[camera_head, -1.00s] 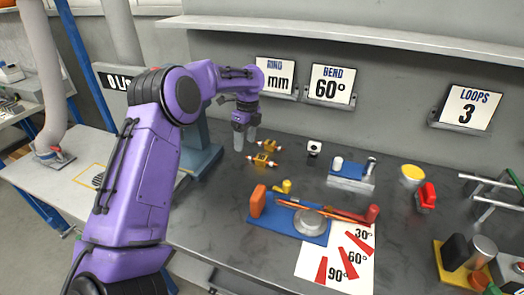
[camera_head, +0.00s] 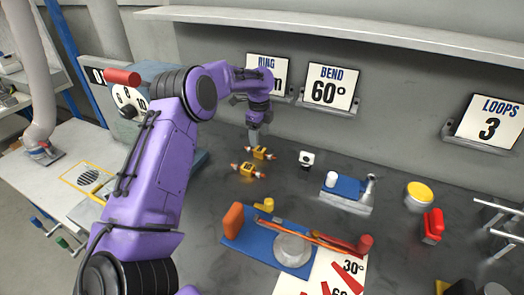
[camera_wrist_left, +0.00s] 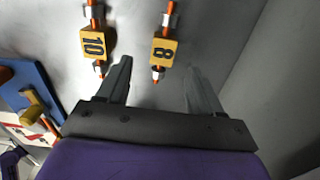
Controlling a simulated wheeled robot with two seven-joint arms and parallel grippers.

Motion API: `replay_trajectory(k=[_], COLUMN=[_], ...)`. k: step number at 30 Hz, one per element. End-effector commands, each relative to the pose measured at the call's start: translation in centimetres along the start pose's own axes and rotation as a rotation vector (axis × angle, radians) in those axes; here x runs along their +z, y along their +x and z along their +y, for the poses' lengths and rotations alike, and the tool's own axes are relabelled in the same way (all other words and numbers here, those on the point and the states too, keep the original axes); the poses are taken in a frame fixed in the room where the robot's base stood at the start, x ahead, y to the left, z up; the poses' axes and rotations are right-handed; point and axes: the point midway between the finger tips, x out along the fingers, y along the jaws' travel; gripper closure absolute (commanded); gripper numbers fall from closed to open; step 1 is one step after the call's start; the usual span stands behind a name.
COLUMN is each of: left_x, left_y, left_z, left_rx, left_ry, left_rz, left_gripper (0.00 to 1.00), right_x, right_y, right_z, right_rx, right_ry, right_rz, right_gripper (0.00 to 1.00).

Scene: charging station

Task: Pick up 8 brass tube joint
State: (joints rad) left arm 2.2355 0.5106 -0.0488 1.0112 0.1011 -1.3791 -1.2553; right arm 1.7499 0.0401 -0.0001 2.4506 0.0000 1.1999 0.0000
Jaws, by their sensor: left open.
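The brass tube joint marked 8 (camera_wrist_left: 164,52) has red-orange ends and lies on the grey bench. In the wrist view it lies ahead of my left gripper (camera_wrist_left: 158,72), roughly in line with the gap between the fingers. It looks like the farther of two brass joints (camera_head: 260,153) in the head view. My left gripper (camera_head: 255,137) is open and empty, fingers pointing down, just behind that joint. The brass joint marked 10 (camera_wrist_left: 94,42) lies beside it, outside the left finger in the wrist view; it also shows in the head view (camera_head: 248,171). My right gripper is not in view.
A blue bending jig (camera_head: 236,240) with an orange block stands nearer on the bench. A small white-faced item (camera_head: 306,158) and a blue-and-white fixture (camera_head: 345,205) stand to the right. The wall with the BEND sign (camera_head: 330,88) rises close behind the gripper.

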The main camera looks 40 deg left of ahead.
Motion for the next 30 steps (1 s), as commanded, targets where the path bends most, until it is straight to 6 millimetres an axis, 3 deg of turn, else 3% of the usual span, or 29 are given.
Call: replay_trajectory(k=[10,17,18,24,30], left_x=[-0.1,-0.2,-0.2,-0.2,-0.2], left_y=[5.2,5.8,5.8,5.8,5.7], left_z=[-0.2,-0.3,-0.3,-0.3,-0.3], left_rx=[0.002,-0.001,-0.001,-0.001,-0.001], left_ry=[0.003,0.004,0.004,0.004,0.004], left_rz=[0.0,0.0,0.0,0.0,0.0], left_gripper=[0.34,0.34,0.37,0.97,0.97], right_x=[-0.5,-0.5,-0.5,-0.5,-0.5], right_y=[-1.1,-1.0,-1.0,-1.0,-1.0], right_z=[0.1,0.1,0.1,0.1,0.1], right_rx=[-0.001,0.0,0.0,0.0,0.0], right_ry=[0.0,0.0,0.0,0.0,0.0], right_rz=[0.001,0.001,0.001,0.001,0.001], right_gripper=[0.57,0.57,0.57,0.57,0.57])
